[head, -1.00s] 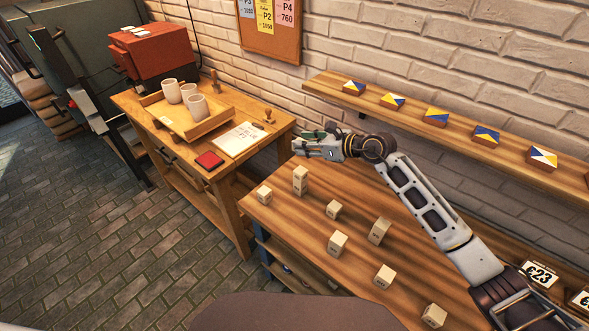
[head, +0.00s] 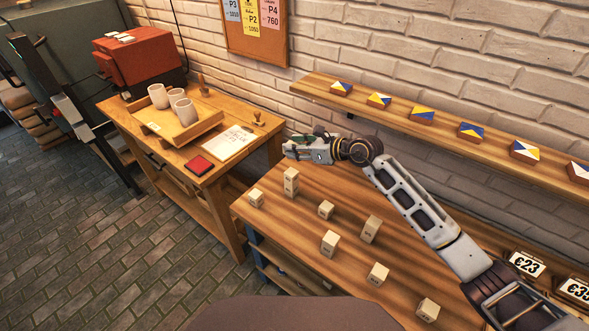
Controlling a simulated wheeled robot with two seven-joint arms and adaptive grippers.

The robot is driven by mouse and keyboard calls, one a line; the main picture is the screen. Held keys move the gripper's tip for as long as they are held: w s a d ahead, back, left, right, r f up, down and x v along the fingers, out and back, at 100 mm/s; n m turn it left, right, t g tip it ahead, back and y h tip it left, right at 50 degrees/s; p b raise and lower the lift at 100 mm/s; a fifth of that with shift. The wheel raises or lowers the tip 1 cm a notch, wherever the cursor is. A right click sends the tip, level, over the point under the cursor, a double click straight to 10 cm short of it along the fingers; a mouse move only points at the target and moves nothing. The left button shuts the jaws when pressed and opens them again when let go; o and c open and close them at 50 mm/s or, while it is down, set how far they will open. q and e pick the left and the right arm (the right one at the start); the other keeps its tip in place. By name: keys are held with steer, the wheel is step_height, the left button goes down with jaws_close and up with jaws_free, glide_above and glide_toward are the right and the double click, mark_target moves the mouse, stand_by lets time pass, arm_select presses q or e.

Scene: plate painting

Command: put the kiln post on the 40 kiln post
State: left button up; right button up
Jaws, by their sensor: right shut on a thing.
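My right gripper (head: 293,150) reaches in from the right and is level above the far left part of the workbench. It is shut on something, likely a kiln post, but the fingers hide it. Just below the gripper, apart from it, a taller pale block (head: 291,182) stands upright and looks like two blocks stacked. Other pale kiln posts stand on the bench: a small one (head: 256,198) at the left end, a small one (head: 326,210), a taller one (head: 371,229), and more nearer me (head: 330,243). Their markings are too small to read. My left gripper is out of view.
The wooden workbench (head: 300,225) has free room between blocks. A wall shelf (head: 400,112) with painted tiles runs behind my right arm. A side table holds a tray (head: 205,128) with cups, a clipboard (head: 230,143) and a red pad (head: 199,165). Price cards lie at right.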

steer(key=shift+f, duration=2.55)
steer(key=shift+f, duration=0.1)
steer(key=shift+f, duration=1.75)
steer(key=shift+f, duration=0.15)
steer(key=o, duration=1.1)
steer(key=shift+c, duration=0.2)
steer(key=shift+r, duration=0.2)
steer(key=v, duration=1.2)
steer(key=shift+b, duration=0.45)
